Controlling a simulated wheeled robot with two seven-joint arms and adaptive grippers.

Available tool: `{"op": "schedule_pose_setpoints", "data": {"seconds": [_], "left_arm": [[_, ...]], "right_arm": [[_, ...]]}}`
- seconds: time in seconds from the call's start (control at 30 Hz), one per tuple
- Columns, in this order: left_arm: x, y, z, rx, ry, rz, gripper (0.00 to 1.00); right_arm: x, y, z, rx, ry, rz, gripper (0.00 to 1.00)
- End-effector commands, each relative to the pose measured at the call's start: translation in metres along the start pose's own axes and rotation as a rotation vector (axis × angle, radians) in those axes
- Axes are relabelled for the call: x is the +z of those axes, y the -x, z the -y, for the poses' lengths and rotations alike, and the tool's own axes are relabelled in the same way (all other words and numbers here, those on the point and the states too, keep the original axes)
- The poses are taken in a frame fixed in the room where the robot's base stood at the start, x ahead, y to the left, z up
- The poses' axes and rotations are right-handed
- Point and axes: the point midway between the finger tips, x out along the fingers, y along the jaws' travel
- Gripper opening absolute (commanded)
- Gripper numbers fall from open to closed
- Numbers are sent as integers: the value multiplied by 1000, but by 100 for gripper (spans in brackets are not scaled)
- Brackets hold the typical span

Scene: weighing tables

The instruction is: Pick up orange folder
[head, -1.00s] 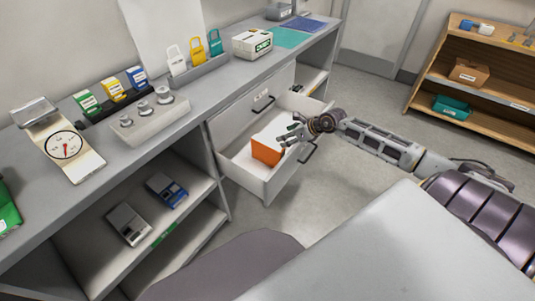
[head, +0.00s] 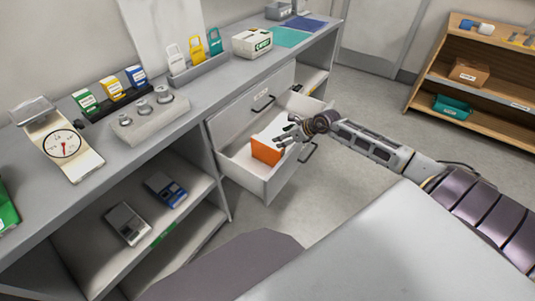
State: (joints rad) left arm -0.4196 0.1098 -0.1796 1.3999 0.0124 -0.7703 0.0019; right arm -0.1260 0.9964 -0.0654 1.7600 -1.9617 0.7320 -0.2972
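The orange folder (head: 267,151) stands upright inside an open lower drawer (head: 248,178) under the counter. My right gripper (head: 281,139) is over the drawer, at the upper right edge of the folder. Its fingers look spread apart, and I see no grip on the folder. Whether a finger touches the folder is too small to tell. White paper or a light item lies behind the folder in the drawer. My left gripper is out of view.
A wooden shelf (head: 480,75) stands at the right. The floor between is clear.

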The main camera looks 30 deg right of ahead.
Motion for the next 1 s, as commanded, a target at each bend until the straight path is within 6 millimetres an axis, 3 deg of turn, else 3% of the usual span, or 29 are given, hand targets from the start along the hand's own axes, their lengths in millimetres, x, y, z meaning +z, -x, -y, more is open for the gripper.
{"op": "schedule_pose_setpoints", "data": {"seconds": [0.4, 0.7, 1.0], "left_arm": [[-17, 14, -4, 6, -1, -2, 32], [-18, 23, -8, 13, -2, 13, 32], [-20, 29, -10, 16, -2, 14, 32]], "right_arm": [[1, -29, 0, 0, -1, 3, 61], [0, -52, 0, 0, -2, 2, 61], [0, -59, -1, 0, 1, 1, 61]]}}
